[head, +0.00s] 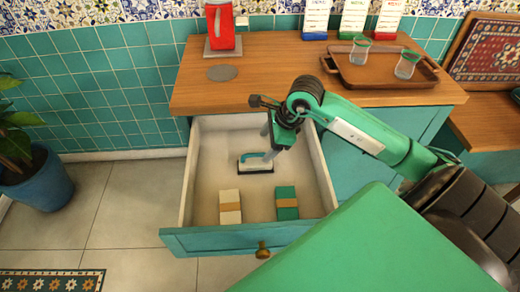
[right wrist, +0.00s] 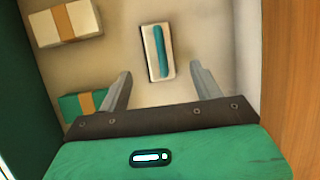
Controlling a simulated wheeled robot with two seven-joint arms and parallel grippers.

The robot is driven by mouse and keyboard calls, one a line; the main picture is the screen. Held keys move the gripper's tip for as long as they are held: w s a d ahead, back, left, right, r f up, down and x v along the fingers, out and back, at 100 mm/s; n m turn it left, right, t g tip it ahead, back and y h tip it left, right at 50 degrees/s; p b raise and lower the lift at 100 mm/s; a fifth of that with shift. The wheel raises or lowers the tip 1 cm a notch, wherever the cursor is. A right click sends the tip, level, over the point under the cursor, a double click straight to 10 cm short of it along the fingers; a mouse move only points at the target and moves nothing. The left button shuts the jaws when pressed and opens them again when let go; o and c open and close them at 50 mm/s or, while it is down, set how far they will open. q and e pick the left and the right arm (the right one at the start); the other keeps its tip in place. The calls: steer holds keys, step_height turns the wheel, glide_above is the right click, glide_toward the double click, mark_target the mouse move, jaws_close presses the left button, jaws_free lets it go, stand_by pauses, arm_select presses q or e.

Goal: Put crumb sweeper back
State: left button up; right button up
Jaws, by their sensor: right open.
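The crumb sweeper (head: 254,163), a small white block with a teal handle, lies in the open drawer (head: 188,190) toward its back. It also shows in the right wrist view (right wrist: 151,52), lying on the pale drawer floor. My right gripper (head: 270,146) reaches down into the drawer over it. In the right wrist view the right gripper (right wrist: 160,72) is open and empty, with one finger on each side of the sweeper's line and the sweeper just beyond the fingertips. My left gripper is not in view.
A cream banded pack (head: 230,206) and a green banded pack (head: 287,203) lie at the drawer's front. The drawer walls enclose my gripper.

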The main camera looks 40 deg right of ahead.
steer(key=shift+v, duration=2.1)
steer(key=shift+a, duration=0.1)
